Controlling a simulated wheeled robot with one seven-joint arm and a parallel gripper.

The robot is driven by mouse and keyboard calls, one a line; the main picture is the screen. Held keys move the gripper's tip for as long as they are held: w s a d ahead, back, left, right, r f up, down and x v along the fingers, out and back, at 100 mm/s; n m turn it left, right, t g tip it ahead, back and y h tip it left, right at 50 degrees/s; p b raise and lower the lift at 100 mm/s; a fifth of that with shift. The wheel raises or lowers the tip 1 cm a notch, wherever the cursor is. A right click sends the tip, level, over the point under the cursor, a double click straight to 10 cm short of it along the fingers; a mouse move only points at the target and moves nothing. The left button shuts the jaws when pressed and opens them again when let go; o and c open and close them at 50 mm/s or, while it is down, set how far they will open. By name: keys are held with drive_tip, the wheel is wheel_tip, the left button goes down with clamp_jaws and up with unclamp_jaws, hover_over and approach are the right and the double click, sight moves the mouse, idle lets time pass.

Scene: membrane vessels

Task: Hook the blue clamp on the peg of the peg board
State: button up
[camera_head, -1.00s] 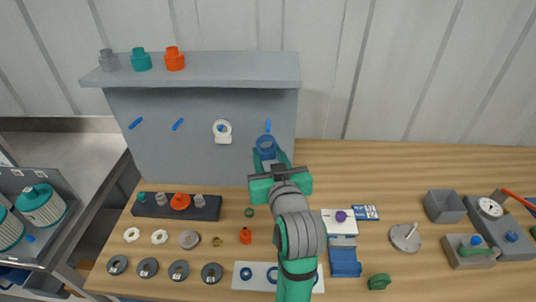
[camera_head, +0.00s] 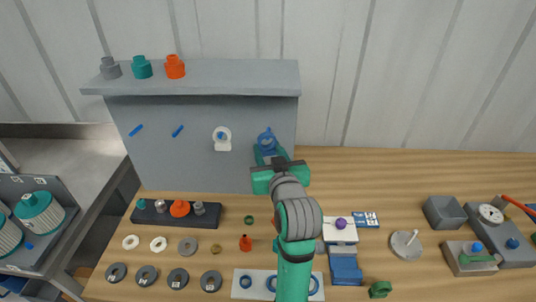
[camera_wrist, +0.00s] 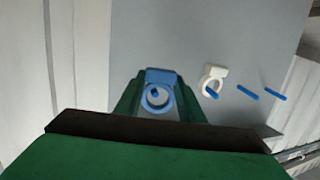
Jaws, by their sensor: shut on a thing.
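The blue clamp (camera_head: 267,140) is a ring with a block on one side, held at the grey peg board (camera_head: 170,165). My gripper (camera_head: 268,157) is shut on it. In the wrist view the clamp (camera_wrist: 157,94) sits between my green fingertips (camera_wrist: 157,104). A blue peg tip (camera_wrist: 155,92) shows inside the ring opening, so the ring appears to be around or directly in front of the peg; how deep it sits cannot be told. A white clamp (camera_head: 222,139) hangs on the neighbouring peg. Two bare blue pegs (camera_head: 177,130) are further left.
The board's top shelf (camera_head: 230,75) overhangs the pegs and carries grey, teal and orange fittings (camera_head: 175,67). Below, a dark rack (camera_head: 178,214) with fittings, several rings and other parts lie on the wooden table. Free wall is to the right of the board.

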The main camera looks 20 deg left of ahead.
drive_tip(key=shift+w+a+f, duration=0.1)
drive_tip(key=shift+w+a, duration=0.1)
drive_tip(key=shift+w, duration=0.45)
drive_tip(key=shift+w+a, duration=0.15)
drive_tip(key=shift+w, duration=0.5)
drive_tip(key=shift+w+a+f, duration=0.2)
drive_tip(key=shift+w+f, duration=0.25)
drive_tip(key=shift+w, duration=0.15)
drive_tip(key=o, duration=1.1)
